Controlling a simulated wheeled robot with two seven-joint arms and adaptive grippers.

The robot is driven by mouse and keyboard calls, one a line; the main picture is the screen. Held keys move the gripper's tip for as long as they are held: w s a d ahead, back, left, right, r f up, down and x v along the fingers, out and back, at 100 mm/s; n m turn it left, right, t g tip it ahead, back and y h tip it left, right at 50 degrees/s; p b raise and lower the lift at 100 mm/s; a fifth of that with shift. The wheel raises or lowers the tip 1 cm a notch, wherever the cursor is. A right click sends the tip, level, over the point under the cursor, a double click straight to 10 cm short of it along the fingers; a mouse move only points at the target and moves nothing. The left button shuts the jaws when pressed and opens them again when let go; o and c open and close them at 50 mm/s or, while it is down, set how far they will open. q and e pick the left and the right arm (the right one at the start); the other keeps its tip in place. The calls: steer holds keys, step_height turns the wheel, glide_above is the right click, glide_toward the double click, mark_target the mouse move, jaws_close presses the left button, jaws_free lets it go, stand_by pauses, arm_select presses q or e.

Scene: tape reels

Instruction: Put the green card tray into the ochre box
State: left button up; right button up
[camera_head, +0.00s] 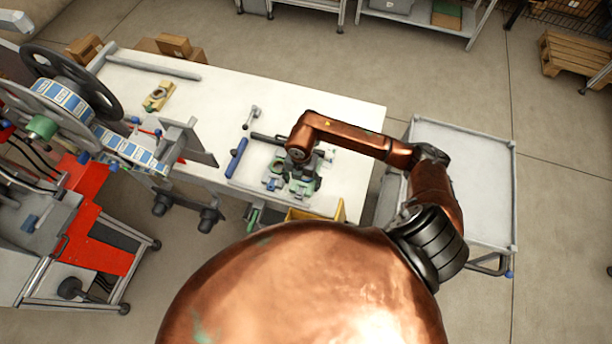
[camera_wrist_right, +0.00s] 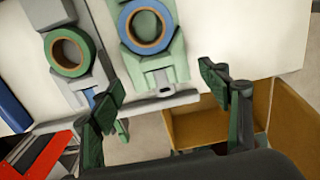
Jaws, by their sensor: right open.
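A pale green tray-like piece (camera_wrist_right: 172,50) carrying a blue reel lies on the white table in the right wrist view. It looks like the green card tray, though I cannot be certain. My right gripper (camera_wrist_right: 160,90) is open, its dark green fingers either side of the piece's grey near end; contact cannot be told. In the head view this gripper (camera_head: 303,184) is over the table's near edge and largely covers the piece. The ochre box (camera_wrist_right: 290,115) is open-topped, just beyond the table edge; it also shows in the head view (camera_head: 326,215). My left gripper is out of view.
A blue roller (camera_head: 237,157) lies farther left on the table (camera_head: 335,110). A reel machine (camera_head: 60,130) stands at far left. A grey cart (camera_head: 480,180) stands right.

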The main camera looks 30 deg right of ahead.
mark_target(302, 186)
steer(key=shift+w+d+f, duration=0.1)
steer(key=shift+f, duration=0.85)
steer(key=shift+w+d+f, duration=0.1)
steer(key=shift+f, duration=0.85)
steer(key=shift+c, duration=0.7)
steer(key=c, duration=1)
steer(key=shift+r, duration=0.1)
